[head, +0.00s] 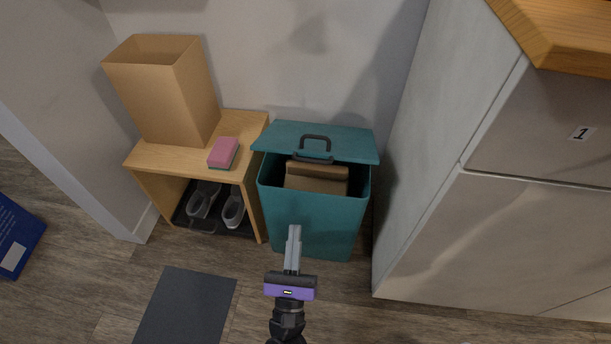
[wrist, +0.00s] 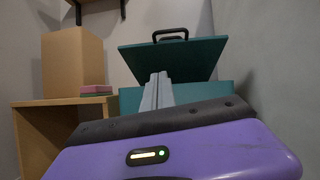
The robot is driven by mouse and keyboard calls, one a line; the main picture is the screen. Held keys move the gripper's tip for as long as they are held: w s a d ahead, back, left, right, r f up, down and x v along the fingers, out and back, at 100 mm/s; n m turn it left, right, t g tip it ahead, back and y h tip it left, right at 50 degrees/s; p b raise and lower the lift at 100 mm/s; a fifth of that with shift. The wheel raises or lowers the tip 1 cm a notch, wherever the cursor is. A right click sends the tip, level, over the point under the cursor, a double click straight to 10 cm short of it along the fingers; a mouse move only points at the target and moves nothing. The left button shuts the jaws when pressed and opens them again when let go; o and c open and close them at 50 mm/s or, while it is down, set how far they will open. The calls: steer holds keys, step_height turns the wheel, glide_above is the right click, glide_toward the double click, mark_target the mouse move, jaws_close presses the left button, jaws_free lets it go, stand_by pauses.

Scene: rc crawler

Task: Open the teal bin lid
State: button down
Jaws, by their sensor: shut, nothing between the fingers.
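The teal bin (head: 315,218) stands against the wall between a small shelf and a cabinet. Its teal lid (head: 352,145) has a dark handle (head: 315,139) and is partly raised, leaving a gap at the front through which a brown box (head: 316,177) shows inside. In the wrist view the lid (wrist: 172,60) is tilted up, with its handle (wrist: 170,34) at the top. My gripper (head: 294,232) is shut and empty, in front of the bin's front wall in the head view. In the wrist view the fingers (wrist: 157,80) overlap the gap below the lid; I cannot tell whether they touch the bin.
A wooden shelf (head: 148,155) left of the bin holds a cardboard box (head: 165,95) and a pink-green sponge (head: 223,152), with grey shoes (head: 232,208) below. A tall cabinet (head: 500,225) stands close on the right. A dark mat (head: 185,305) lies on the floor.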

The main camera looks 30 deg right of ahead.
steer(key=w+d+r+m, duration=0.1)
steer(key=w+d+r, duration=0.2)
steer(key=r, duration=0.2)
steer(key=w+d+r+m+h+p, duration=0.1)
steer(key=w+d+r, duration=0.2)
steer(key=r, duration=0.2)
steer(key=shift+w+d+m+h, duration=0.2)
steer(key=shift+d+m+h, duration=0.1)
steer(key=shift+d, duration=0.1)
steer(key=shift+p, duration=0.3)
